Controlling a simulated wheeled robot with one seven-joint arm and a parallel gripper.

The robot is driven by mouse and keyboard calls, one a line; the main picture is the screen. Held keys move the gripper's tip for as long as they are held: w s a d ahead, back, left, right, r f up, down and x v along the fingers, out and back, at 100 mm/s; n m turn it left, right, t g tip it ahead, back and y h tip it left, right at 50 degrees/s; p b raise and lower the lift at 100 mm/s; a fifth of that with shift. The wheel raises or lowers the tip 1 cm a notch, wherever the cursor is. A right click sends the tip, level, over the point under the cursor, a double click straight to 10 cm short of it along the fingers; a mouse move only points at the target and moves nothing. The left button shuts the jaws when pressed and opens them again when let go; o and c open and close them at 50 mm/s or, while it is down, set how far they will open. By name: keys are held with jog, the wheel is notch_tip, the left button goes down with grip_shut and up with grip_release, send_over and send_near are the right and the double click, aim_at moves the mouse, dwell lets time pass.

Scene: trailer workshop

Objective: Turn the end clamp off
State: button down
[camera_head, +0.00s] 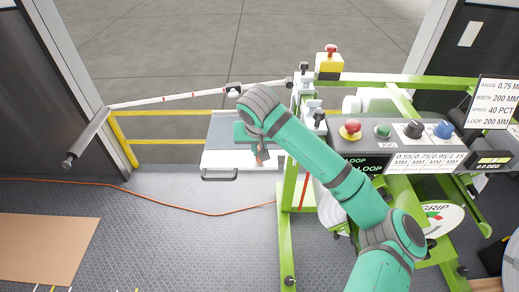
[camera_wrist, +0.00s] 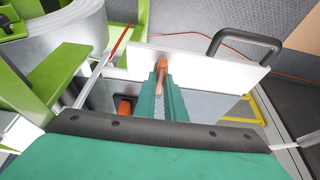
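The end clamp shows as an orange handle at a white plate; I take this handle to be its lever. In the wrist view the handle (camera_wrist: 161,72) stands between the teal fingertips of my gripper (camera_wrist: 160,88). The fingers are close together and appear shut on it; the exact contact is hard to see. In the head view my gripper (camera_head: 258,148) points down over the front of the white plate (camera_head: 232,160), with a bit of the orange handle (camera_head: 260,159) below it. My arm hides part of the plate.
A green-framed machine with a control panel (camera_head: 400,135) and red, green, black and blue knobs stands on the right. A black pull handle (camera_head: 220,178) sits on the plate's front. A yellow rail (camera_head: 165,141) is behind. An orange cable (camera_head: 150,200) crosses the open floor.

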jog(key=shift+n, duration=0.3)
jog(key=n+y, duration=0.1)
jog(key=n, duration=0.1)
jog(key=shift+d+n, duration=0.15)
jog(key=shift+n, duration=0.25)
jog(key=n+y, duration=0.1)
jog(key=n, duration=0.2)
jog(key=shift+w+d+n+g, duration=0.1)
jog(key=shift+n+g, duration=0.2)
jog(key=shift+g, duration=0.1)
jog(key=n+g+y, duration=0.1)
jog(key=n, duration=0.2)
jog(key=n+y, duration=0.1)
jog(key=n, duration=0.2)
jog(key=shift+w+d+g, duration=0.1)
jog(key=shift+w+g, duration=0.05)
jog(key=shift+g, duration=0.25)
jog(key=shift+n, duration=0.3)
jog(key=c, duration=1.8)
grip_release()
jog(key=shift+r, duration=0.15)
jog(key=v, duration=1)
jog(key=shift+d+r, duration=0.2)
jog(key=shift+r, duration=0.05)
